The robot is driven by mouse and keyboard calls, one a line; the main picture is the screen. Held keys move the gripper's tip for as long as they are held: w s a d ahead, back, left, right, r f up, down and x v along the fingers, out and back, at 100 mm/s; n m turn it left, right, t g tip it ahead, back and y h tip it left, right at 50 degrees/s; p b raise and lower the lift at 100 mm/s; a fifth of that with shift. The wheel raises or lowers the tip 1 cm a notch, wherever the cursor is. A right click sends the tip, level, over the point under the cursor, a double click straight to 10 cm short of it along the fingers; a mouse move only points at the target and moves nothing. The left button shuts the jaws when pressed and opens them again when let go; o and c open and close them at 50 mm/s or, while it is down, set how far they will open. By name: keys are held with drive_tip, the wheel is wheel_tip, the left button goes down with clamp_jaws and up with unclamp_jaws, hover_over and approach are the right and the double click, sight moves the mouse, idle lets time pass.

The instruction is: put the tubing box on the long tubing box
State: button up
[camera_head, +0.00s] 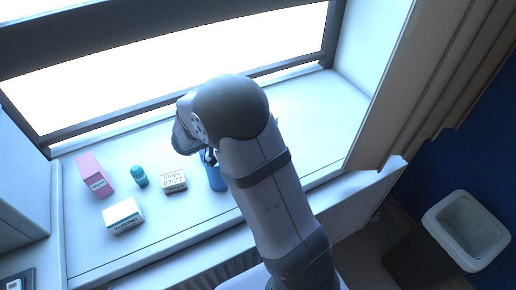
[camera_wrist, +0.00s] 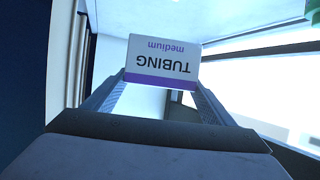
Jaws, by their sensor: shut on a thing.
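A white box with a purple band (camera_wrist: 162,62) shows in the wrist view, its label reading "TUBING medium" upside down. My gripper (camera_wrist: 160,82) is shut on this box, with one finger at each side. In the head view my gripper (camera_head: 209,157) is mostly hidden by my arm, and the held box cannot be made out there. Another white box with a green band, marked "TUBING" (camera_head: 123,216), lies on the sill at the front left, apart from my gripper. Its smaller print is too small to read.
A pink box (camera_head: 96,175), a teal bottle (camera_head: 139,176) and a small white box with orange and dark print (camera_head: 173,181) stand on the windowsill (camera_head: 165,228). A blue object (camera_head: 215,178) is partly behind my arm. A bin (camera_head: 466,231) stands at the right.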

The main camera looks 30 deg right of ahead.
drive_tip(key=shift+f+p, duration=0.95)
drive_tip(key=shift+f, duration=4)
drive_tip(key=shift+f, duration=0.15)
drive_tip(key=o, duration=1.1)
drive_tip(key=shift+r, duration=0.25)
drive_tip(key=shift+a, duration=0.3)
drive_tip(key=b+v, duration=0.2)
drive_tip(key=v, duration=0.9)
drive_tip(key=shift+s+a+b, duration=0.2)
drive_tip(key=shift+b, duration=0.2)
